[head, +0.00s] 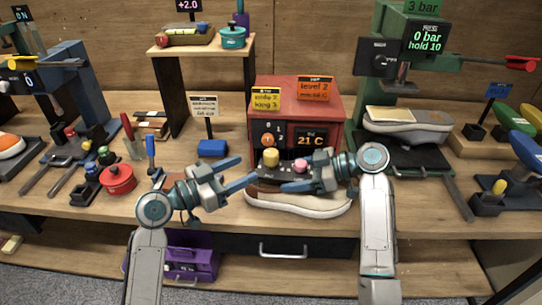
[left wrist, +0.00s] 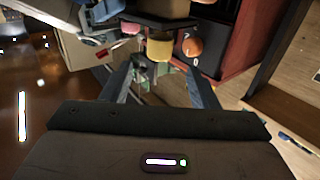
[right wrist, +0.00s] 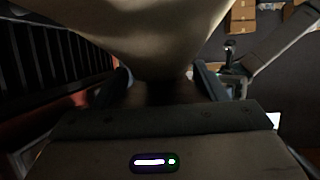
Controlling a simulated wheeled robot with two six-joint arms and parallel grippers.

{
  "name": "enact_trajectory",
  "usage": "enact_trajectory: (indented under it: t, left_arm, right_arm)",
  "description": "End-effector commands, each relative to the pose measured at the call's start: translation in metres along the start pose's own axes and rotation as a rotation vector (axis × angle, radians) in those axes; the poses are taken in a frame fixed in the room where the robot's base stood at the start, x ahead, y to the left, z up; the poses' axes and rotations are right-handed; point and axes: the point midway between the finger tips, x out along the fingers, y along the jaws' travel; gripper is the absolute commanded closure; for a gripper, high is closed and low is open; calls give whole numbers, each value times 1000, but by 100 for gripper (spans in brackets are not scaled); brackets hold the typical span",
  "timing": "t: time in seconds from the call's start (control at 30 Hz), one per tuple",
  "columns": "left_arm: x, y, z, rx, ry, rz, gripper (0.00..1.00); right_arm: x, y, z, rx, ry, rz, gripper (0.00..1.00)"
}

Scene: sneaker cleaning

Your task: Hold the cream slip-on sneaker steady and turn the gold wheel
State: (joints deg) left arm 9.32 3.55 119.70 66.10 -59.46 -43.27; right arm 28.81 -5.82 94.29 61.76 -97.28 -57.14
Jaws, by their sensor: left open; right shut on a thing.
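The cream slip-on sneaker (head: 318,206) lies in front of the red box, its pale sole facing me. In the right wrist view its large pale surface (right wrist: 150,35) fills the upper middle. My right gripper (head: 284,187) is shut on the sneaker from the right. The gold wheel (head: 271,158) stands upright on a dark block behind and above the sneaker. It also shows in the left wrist view (left wrist: 159,47), just beyond the fingers. My left gripper (head: 246,171) is open and empty, left of the wheel and apart from it.
A pink knob (head: 301,165) stands right beside the gold wheel. The red box (head: 315,98) with an orange dial and a display is close behind. A green press (head: 398,75) with another shoe stands right.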

Motion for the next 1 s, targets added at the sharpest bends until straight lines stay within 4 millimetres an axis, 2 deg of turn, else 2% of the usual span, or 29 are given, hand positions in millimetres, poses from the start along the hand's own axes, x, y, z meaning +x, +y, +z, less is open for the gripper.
enact_trajectory:
  t: [0.3, 0.5, 0.67, 0.93, 1.0]
  left_arm:
    - [56, 0, -1, -4, 4, 1, 46]
    - [82, 0, 0, -3, 1, 1, 46]
    - [91, 0, 0, -2, -1, 1, 46]
    - [92, 0, 0, -1, -1, 1, 46]
    - [92, 0, 0, -1, -1, 1, 60]
  right_arm:
    - [0, 0, -1, -1, 1, 0, 78]
    - [0, 0, -1, -1, 1, 0, 78]
    - [0, 0, 0, -1, 1, 0, 78]
    - [0, 0, 0, 0, 1, 0, 78]
    - [0, 0, 0, 0, 1, 0, 78]
